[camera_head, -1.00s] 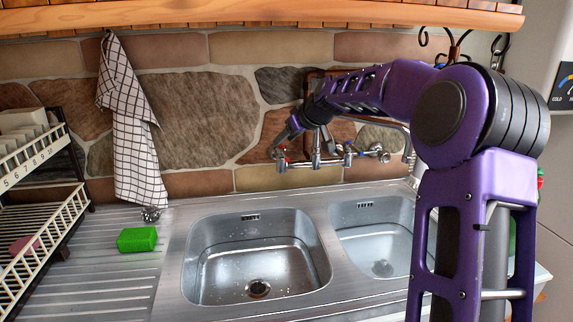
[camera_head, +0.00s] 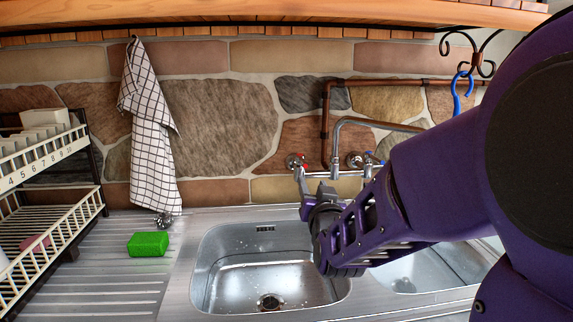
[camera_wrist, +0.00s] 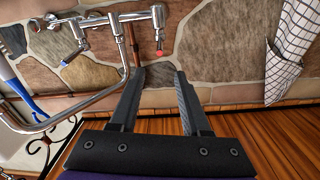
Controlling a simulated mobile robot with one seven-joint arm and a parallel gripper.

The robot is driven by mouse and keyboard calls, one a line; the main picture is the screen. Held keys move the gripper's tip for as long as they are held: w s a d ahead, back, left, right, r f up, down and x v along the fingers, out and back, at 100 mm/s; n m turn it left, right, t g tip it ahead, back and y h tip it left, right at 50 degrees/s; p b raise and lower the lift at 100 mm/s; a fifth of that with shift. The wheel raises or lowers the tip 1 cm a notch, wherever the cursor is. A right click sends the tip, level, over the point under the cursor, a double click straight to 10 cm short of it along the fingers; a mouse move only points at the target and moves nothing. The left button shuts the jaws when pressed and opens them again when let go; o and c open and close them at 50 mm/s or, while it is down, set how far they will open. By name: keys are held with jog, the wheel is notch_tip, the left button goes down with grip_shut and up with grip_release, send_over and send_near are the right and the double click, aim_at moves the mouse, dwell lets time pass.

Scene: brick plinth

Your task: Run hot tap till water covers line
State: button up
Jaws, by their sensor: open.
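The hot tap (camera_head: 297,161) with a red mark is on the wall mixer above the left sink basin (camera_head: 215,290); its red-marked knob (camera_wrist: 159,51) also shows in the wrist view. A blue-marked tap (camera_head: 369,157) is to its right. The chrome spout (camera_head: 338,140) rises between them; no stream of water shows. My gripper (camera_head: 302,178) is just below and in front of the hot tap in the head view. In the wrist view its fingers (camera_wrist: 159,76) are apart and empty, with the red knob beyond their tips. I cannot make out a marked line in the basin.
A green sponge (camera_head: 148,244) lies on the drainboard (camera_head: 110,290) and a dish rack (camera_head: 60,230) stands at the left. A checked towel (camera_head: 150,130) hangs on the stone wall. A wooden shelf (camera_head: 250,20) runs above. A second basin (camera_head: 420,268) is partly behind my arm.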

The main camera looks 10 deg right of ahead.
aim_at(301, 157)
jog(key=w, duration=1.6)
jog(key=shift+w+d+b, duration=0.3)
jog(key=shift+w+b, duration=0.05)
jog(key=shift+w, duration=0.05)
grip_shut()
dwell(0.6)
